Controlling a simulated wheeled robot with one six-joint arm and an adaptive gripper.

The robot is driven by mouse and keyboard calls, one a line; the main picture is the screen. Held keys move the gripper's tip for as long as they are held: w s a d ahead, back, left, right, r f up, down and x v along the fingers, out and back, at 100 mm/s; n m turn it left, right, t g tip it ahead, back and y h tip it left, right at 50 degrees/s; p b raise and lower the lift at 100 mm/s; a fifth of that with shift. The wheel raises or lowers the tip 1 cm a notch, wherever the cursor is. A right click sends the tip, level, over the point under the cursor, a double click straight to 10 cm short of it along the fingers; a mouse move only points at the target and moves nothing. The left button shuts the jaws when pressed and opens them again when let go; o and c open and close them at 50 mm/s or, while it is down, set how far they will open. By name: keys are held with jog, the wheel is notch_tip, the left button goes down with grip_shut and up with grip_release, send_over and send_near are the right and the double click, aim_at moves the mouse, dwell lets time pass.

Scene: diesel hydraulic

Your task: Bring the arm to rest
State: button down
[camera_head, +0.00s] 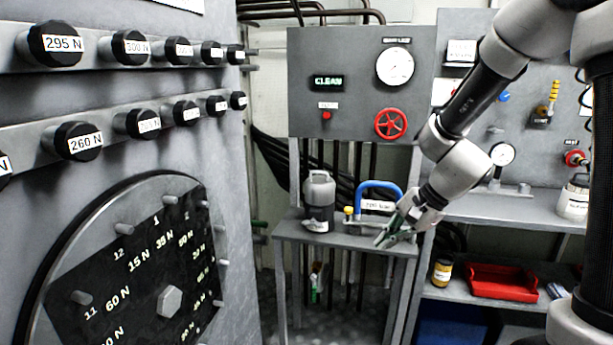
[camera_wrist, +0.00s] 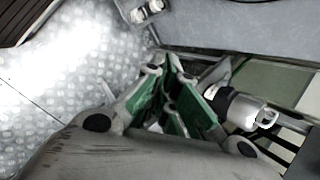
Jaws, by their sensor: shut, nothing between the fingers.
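My arm reaches in from the upper right in the head view and bends down to the left. My gripper (camera_head: 384,240) is shut and empty, with its tips pointing down and left in front of the small grey shelf (camera_head: 345,240). In the wrist view my gripper's green-padded fingers (camera_wrist: 176,98) show above the grey housing. The gap between gripper and shelf cannot be judged.
On the shelf stand a grey bottle (camera_head: 319,205) and a blue-handled part (camera_head: 379,188). A red valve wheel (camera_head: 390,123) is on the panel behind. A red tray (camera_head: 502,282) and a yellow-labelled jar (camera_head: 442,270) sit lower right. A large dial (camera_head: 165,300) fills the left.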

jog(key=s+d+r+n+t+h, duration=0.1)
jog(key=s+d+r+n+h, duration=0.2)
jog(key=s, duration=0.7)
jog(key=s+d+r+n+h, duration=0.3)
jog(key=s+d+r+n, duration=0.5)
jog(key=d, duration=0.5)
notch_tip(320, 180, up, 3)
jog(key=shift+s+d+r+t, duration=0.1)
jog(key=shift+s+d+t, duration=0.25)
jog(key=shift+s, duration=0.85)
jog(key=c, duration=2.2)
grip_release()
jog(key=shift+a, duration=0.1)
